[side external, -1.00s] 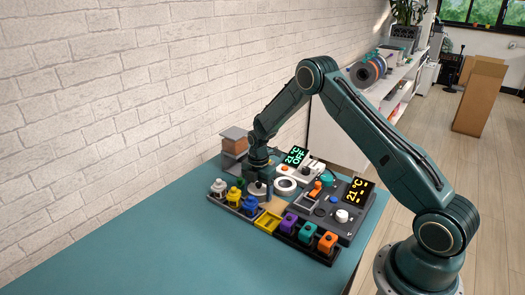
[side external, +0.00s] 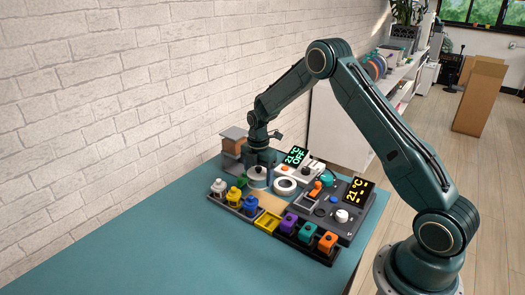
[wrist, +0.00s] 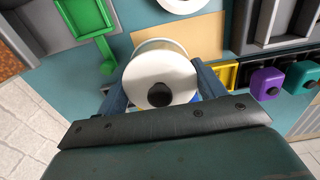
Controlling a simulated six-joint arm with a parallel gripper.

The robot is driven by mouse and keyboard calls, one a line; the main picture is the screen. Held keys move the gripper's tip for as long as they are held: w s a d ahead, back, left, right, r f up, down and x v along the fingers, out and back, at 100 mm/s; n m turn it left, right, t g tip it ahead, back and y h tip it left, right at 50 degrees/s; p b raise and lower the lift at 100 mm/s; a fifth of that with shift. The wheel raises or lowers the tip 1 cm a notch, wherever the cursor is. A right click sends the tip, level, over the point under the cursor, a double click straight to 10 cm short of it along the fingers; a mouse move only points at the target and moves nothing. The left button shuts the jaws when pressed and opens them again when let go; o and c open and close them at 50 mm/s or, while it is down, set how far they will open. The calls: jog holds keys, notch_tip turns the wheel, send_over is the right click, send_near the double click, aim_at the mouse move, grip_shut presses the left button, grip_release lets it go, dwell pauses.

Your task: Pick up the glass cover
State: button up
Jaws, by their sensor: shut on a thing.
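The glass cover (wrist: 158,68) is a round pale lid with a clear rim and a black knob in the wrist view. My gripper (wrist: 160,88) is shut on it, with one finger on each side. In the side view the glass cover (side external: 257,183) hangs below my gripper (side external: 259,170), partly hidden by the fingers. It appears to be above the bench, behind the tan board (side external: 271,203).
A white ring-shaped piece (side external: 285,186) lies just right of the cover. Several coloured knobbed pieces stand in front, including a purple one (side external: 289,221). A dark device with a display (side external: 356,194) stands right. The teal bench is clear at front left.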

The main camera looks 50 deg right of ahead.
aim_at(258, 168)
notch_tip(258, 168, up, 14)
jog(key=shift+f, duration=0.2)
dwell(0.6)
jog(key=s+d+f+m, duration=0.2)
jog(key=s+d+f, duration=0.3)
jog(key=d+f, duration=0.4)
jog(key=shift+f, duration=0.55)
jog(key=shift+f, duration=0.15)
jog(key=shift+f, duration=3)
jog(key=shift+f, duration=0.2)
